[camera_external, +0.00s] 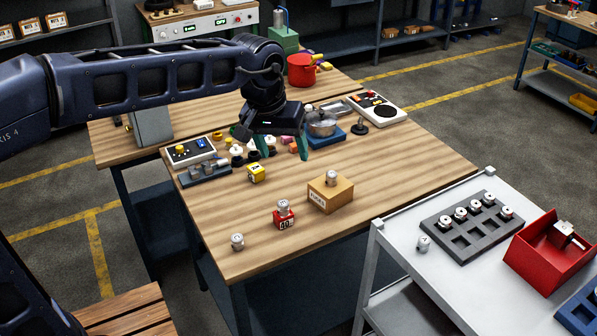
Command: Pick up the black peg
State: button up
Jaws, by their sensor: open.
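My gripper (285,154) is over the far half of the wooden table, pointing down, with its two teal fingers apart and nothing seen between them. A cluster of small parts lies just left of and behind the fingers. In it are small dark pieces (237,161) beside pale and yellow ones. One of these may be the black peg, but they are too small to tell. The left finger partly covers the cluster's right side. I cannot tell the height of the fingertips above the table.
A yellow cube (256,173), a cardboard box (331,195) with a metal part on top, and a red block (285,218) stand nearer. A control box (188,152) is left. The table's right front is clear.

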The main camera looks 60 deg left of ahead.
jog(key=w+a+f+n+g, duration=0.15)
jog(key=w+a+n, duration=0.25)
jog(key=w+a, duration=0.75)
jog(key=n+g, duration=0.2)
jog(key=n, duration=0.9)
send_over(254, 151)
jog(key=shift+t+h, duration=0.25)
jog(key=shift+h, duration=0.05)
jog(key=f, duration=2.9)
jog(key=shift+w+f, duration=0.3)
jog(key=shift+w, duration=0.05)
jog(key=f, duration=0.2)
jog(key=a+f, duration=0.1)
jog(key=f, duration=0.1)
jog(key=shift+s+f, duration=0.1)
jog(key=shift+s, duration=0.1)
jog(key=shift+f, duration=0.55)
jog(key=c, duration=1.2)
jog(key=shift+r, duration=0.15)
